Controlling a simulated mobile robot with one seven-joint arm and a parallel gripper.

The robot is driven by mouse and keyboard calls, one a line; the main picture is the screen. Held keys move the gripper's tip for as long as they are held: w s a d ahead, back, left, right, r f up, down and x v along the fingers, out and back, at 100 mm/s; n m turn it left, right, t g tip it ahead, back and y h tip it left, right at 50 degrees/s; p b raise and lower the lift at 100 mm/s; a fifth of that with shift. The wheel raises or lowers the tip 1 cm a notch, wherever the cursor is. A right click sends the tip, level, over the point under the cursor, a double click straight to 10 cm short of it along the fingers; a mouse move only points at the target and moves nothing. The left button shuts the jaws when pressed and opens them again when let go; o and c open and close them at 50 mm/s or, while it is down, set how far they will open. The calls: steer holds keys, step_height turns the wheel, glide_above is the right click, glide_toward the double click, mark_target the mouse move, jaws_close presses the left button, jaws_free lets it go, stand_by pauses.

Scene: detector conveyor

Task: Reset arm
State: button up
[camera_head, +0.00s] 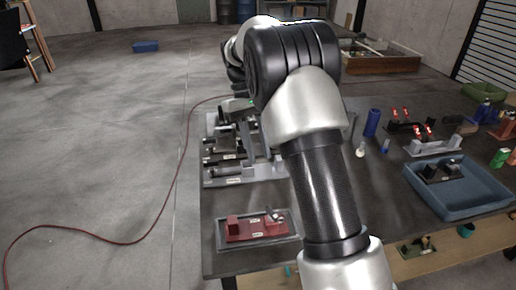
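My arm (322,180) rises from the lower right of the head view and bends over the dark workbench (347,262). Its far end reaches toward the back left of the bench, above the grey fixture.
A grey fixture (240,182) with dark parts and a tray with a red block (257,228) lie on the left of the bench. A blue bin (459,200), a blue cylinder (372,122) and red-tipped parts (432,146) are on the right. A red cable (165,212) crosses the open floor.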

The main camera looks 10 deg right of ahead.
steer(key=s+d+r+m+t+y+p, duration=0.1)
steer(key=s+r+t+p, duration=0.1)
steer(key=s+r, duration=0.4)
steer(key=s+d+r+m+t+p, duration=0.1)
steer(key=s+r+t, duration=0.2)
steer(key=s+r, duration=0.35)
steer(key=s+r+m+t+p, duration=0.1)
steer(key=s+r+t+p, duration=0.15)
steer(key=s+r, duration=0.35)
steer(key=n+g+b, duration=0.2)
steer(key=n+g, duration=0.1)
glide_above(272, 211)
step_height(272, 211, down, 17)
steer(key=shift+y, duration=0.3)
step_height(272, 211, down, 18)
steer(key=shift+r, duration=0.15)
